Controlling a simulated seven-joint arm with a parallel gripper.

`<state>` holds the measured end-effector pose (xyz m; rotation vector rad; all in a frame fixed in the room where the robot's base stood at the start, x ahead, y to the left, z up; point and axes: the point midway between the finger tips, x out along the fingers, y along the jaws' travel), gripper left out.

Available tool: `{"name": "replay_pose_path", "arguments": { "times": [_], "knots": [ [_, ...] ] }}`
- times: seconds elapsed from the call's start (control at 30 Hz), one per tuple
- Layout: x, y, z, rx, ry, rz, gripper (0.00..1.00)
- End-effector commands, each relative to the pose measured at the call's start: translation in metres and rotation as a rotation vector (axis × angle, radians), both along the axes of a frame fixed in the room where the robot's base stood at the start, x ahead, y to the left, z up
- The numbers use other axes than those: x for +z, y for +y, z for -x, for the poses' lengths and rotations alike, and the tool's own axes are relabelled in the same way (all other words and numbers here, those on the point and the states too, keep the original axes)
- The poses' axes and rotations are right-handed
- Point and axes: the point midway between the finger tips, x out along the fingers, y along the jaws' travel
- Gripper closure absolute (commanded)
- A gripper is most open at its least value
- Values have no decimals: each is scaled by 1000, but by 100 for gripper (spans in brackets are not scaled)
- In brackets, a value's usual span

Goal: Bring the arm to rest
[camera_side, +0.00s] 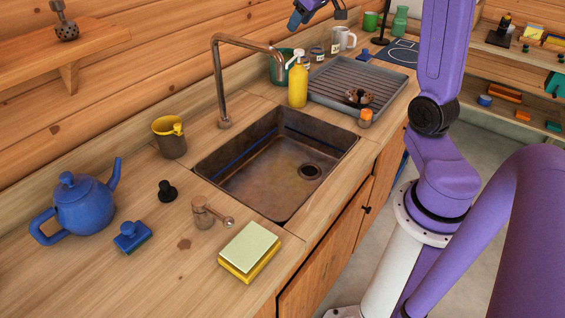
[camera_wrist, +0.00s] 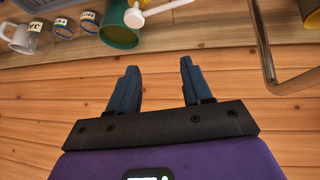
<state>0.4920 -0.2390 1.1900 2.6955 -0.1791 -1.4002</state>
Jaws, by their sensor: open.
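My gripper (camera_wrist: 156,88) is open and empty in the wrist view, its two dark blue fingers spread apart with wooden boards behind them. In the side view my gripper (camera_side: 307,14) shows only in part at the top edge, above the back of the counter near the tap. My purple arm rises on the right of the side view. Nothing is between the fingers.
The counter holds a sink (camera_side: 275,165), a tap (camera_side: 222,85), a yellow bottle (camera_side: 298,84), a grey drying rack (camera_side: 345,88), a blue teapot (camera_side: 80,205) and a sponge (camera_side: 249,250). A green container (camera_wrist: 120,25) and a mug (camera_wrist: 28,38) show beyond my fingers.

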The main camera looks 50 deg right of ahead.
Motion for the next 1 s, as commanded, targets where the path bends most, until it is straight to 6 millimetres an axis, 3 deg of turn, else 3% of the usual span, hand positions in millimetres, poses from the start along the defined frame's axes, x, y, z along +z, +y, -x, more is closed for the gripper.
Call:
{"name": "replay_pose_path", "arguments": {
  "times": [0.03,0.13,0.3,0.47,0.6,0.7,0.8,1.0],
  "knots": [
    [14,25,-5,17,-68,-15,51],
    [38,71,-9,44,-193,-68,51],
    [56,154,5,138,-295,-182,51],
    [34,231,45,293,-208,-242,51],
    [-6,285,102,472,-30,-225,51],
    [-37,310,152,608,119,-179,51],
    [-64,322,204,743,262,-111,51],
    [-102,313,288,964,489,55,51]
  ]
}}
